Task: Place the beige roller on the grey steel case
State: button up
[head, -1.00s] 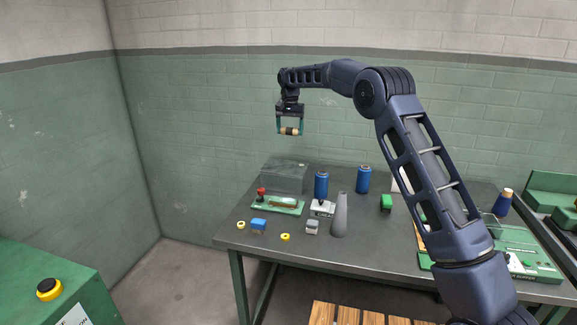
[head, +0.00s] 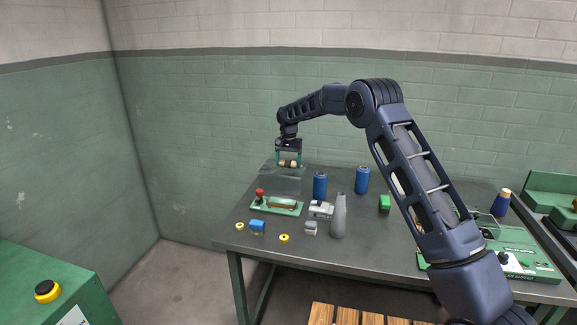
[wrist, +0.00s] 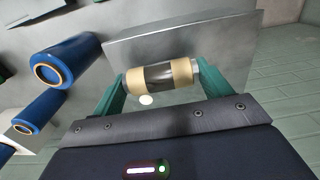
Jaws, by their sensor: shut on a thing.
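The beige roller (head: 288,164), with a dark band around its middle, is held crosswise between the two teal fingers of my gripper (head: 289,162). The roller also shows in the wrist view (wrist: 160,75). The grey steel case (head: 283,181) stands at the back left of the table. In the head view the roller appears at the case's upper edge. In the wrist view the case (wrist: 200,38) lies just beyond the roller. I cannot tell whether the roller touches the case top.
Two blue cylinders (head: 320,185) (head: 362,180) stand right of the case. A green fixture with a red knob (head: 276,206) is in front of it. A grey cone (head: 339,217), small blocks and yellow rings lie nearer the table's (head: 300,258) front edge.

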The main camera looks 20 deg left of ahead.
aim_at(288, 161)
jog(key=shift+f, duration=0.75)
jog(key=shift+f, duration=0.2)
jog(key=o, duration=1.1)
jog(key=shift+c, duration=0.2)
notch_tip(288, 161, up, 12)
jog(key=shift+r, duration=0.2)
jog(key=shift+d, duration=0.1)
